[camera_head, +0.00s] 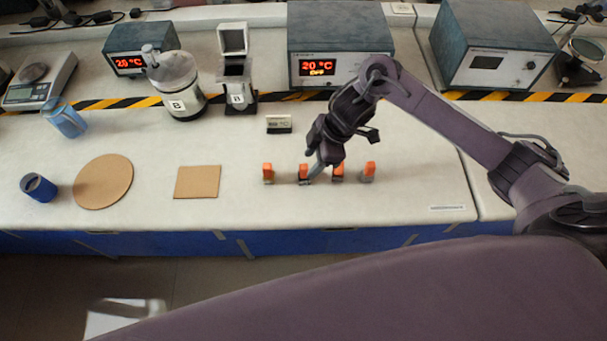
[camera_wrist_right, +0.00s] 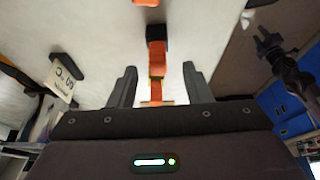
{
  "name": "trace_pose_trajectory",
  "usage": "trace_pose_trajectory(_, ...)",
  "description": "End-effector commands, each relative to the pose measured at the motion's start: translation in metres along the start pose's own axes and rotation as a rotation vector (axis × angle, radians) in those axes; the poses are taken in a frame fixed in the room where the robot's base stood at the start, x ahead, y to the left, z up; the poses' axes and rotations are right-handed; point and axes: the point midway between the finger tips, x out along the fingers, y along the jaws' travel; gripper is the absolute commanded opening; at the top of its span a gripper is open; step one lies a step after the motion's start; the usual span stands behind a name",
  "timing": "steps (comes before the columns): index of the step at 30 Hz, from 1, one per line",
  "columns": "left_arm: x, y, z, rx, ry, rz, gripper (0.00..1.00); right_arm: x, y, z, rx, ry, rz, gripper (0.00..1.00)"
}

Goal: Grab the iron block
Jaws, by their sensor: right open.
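Several small blocks with orange tops and darker bases stand in a row on the white bench: one at the left end (camera_head: 268,173), one beside my gripper (camera_head: 303,173), one right of it (camera_head: 338,173) and one at the right end (camera_head: 369,171). I cannot tell by look which is iron. My right gripper (camera_head: 314,172) is over the row, at the second block from the left. In the right wrist view its open fingers (camera_wrist_right: 159,72) stand either side of an orange block with a dark end (camera_wrist_right: 156,50); contact is not visible. My left gripper is out of view.
A small dark sign (camera_head: 279,124) stands behind the row. A square cork mat (camera_head: 197,182), a round cork mat (camera_head: 103,182) and a blue cup (camera_head: 38,187) lie left. Instrument boxes (camera_head: 340,35) line the back. The bench is clear right of the row.

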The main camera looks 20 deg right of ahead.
Motion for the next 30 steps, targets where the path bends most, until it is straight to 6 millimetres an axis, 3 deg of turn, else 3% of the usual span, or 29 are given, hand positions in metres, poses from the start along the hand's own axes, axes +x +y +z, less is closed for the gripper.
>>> trace_pose_trajectory(9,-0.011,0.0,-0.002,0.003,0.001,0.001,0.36,0.042,0.0,-0.005,0.001,0.0,0.0,0.45)
trace_pose_trajectory(17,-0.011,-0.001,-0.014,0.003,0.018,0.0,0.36,0.046,0.001,-0.005,-0.001,0.0,0.002,0.45)
trace_pose_trajectory(27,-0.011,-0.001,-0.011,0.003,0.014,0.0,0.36,0.046,0.001,-0.005,-0.001,0.0,0.002,0.03)
trace_pose_trajectory(30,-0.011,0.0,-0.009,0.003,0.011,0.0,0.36,0.046,0.001,-0.005,-0.001,0.0,0.002,0.0)
